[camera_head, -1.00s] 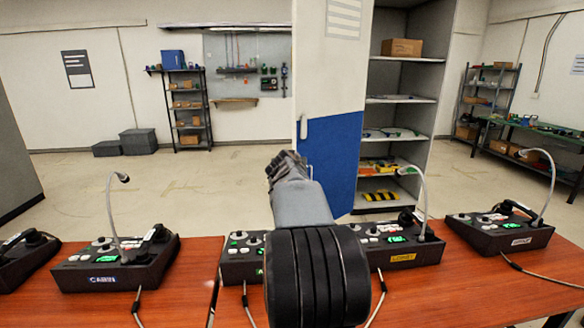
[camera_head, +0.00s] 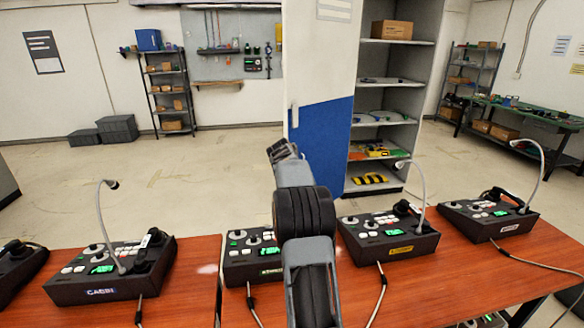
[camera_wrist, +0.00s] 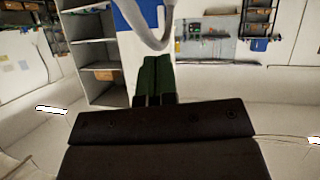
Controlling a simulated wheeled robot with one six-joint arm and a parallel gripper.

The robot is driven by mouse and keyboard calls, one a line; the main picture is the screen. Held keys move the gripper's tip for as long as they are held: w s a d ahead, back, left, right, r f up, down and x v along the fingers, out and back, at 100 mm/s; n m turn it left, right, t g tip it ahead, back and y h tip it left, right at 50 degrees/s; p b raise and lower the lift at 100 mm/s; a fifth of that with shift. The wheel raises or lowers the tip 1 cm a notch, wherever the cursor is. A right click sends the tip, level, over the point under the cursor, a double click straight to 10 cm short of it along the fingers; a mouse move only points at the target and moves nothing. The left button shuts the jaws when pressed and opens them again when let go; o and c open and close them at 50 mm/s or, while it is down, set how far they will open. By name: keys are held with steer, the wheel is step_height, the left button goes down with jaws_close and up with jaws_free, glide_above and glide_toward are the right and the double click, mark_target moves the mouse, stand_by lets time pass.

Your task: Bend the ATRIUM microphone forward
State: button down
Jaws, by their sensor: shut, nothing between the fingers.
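Several desk paging phones stand in a row, and their labels are too small or blurred to read surely, so I cannot tell for certain which is ATRIUM. The phone in the middle (camera_head: 240,265) is partly hidden by my arm; its microphone does not show in the head view. The phone with the yellow label (camera_head: 385,240) has an upright, curved grey microphone neck (camera_head: 424,190). My gripper (camera_head: 281,150) is raised above and beyond the middle phone. In the wrist view, the shut fingers (camera_wrist: 154,80) point at a pale grey curved neck (camera_wrist: 155,42); whether they touch is unclear.
A phone at left (camera_head: 100,275) and one at right (camera_head: 490,215) also have tall bent necks. Cables (camera_head: 380,295) run over the wooden table (camera_head: 450,265). A blue-and-white panel (camera_head: 325,145) and shelving (camera_head: 390,90) stand beyond, across open floor.

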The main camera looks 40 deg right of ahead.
steer(key=x, duration=0.2)
steer(key=shift+w+d+f, duration=0.1)
steer(key=shift+w+f, duration=0.15)
steer(key=shift+f, duration=0.3)
steer(key=s+a+r+b, duration=0.1)
steer(key=s+a+r, duration=0.1)
steer(key=r, duration=0.4)
steer(key=s+a+r+b, duration=0.2)
steer(key=s+a+r, duration=0.1)
steer(key=r, duration=0.3)
steer(key=shift+s+a+r, duration=0.3)
steer(key=shift+a+r, duration=0.05)
steer(key=shift+a, duration=0.55)
